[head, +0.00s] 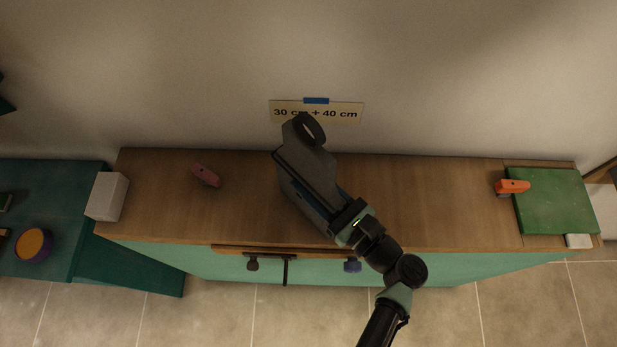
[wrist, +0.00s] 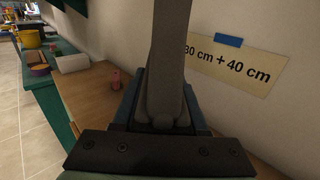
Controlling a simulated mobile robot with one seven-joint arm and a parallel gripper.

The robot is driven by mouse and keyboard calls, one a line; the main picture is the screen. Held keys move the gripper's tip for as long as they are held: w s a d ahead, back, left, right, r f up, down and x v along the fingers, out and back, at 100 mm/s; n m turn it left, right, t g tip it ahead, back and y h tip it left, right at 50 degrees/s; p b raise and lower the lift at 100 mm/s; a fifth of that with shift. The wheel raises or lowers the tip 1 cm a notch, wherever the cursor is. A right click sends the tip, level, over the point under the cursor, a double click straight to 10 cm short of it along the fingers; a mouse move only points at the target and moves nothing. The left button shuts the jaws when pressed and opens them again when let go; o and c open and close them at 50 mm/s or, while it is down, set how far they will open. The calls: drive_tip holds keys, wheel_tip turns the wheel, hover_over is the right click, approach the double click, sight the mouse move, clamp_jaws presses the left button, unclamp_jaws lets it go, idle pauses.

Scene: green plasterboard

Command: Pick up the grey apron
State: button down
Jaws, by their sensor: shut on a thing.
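The grey apron (head: 308,158) is a dark grey bundle with a dark ring-like loop at its upper end in the head view. It is above the wooden top, in front of the wall; I cannot tell whether its lower part touches the wood. My gripper (head: 315,203) is shut on it from the lower right. In the wrist view a grey strip of the apron (wrist: 168,60) rises between the blue-edged fingers, and the gripper (wrist: 163,112) hides what lies directly below.
The wooden counter (head: 420,200) has a reddish object (head: 206,175), a white block (head: 107,196) at left, and a green board (head: 556,202) with an orange-handled tool (head: 512,186) at right. A paper sign (head: 345,112) is on the wall. Knobs (head: 252,264) stick out in front.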

sight(312, 158)
drive_tip(key=shift+r, duration=0.1)
idle(0.3)
wheel_tip(312, 158, up, 10)
drive_tip(key=shift+f, duration=0.1)
idle(0.5)
drive_tip(key=c, duration=1.1)
unclamp_jaws()
clamp_jaws()
